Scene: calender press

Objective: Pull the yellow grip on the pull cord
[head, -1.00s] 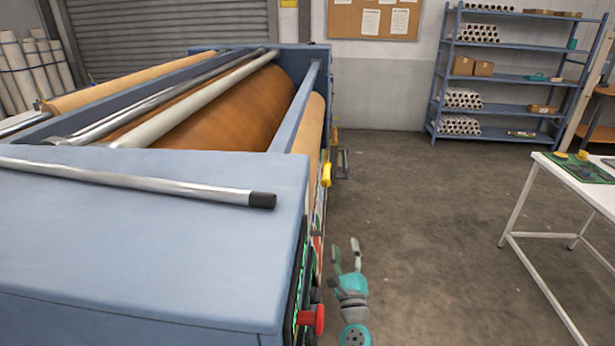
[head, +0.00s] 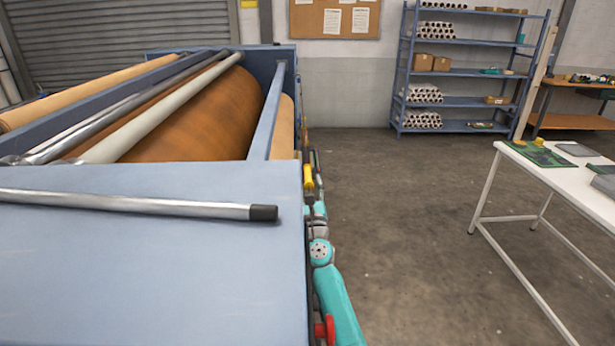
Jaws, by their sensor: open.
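The yellow grip (head: 308,176) hangs on the right side of the blue calender press (head: 140,255), just beyond its near right corner. The cord itself is too small to make out. My gripper (head: 314,188) is at the press's right side, right by the yellow grip in the picture. It is open, with a finger showing just to the right of the grip. The other finger is hard to make out, and I cannot tell whether the fingers touch the grip or stand around it.
A red knob (head: 325,330) sticks out from the press's side close to my arm. A metal bar (head: 130,204) lies on the press top. A white table (head: 520,165) stands at right, a blue shelf rack (head: 460,72) at the back. The floor between is free.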

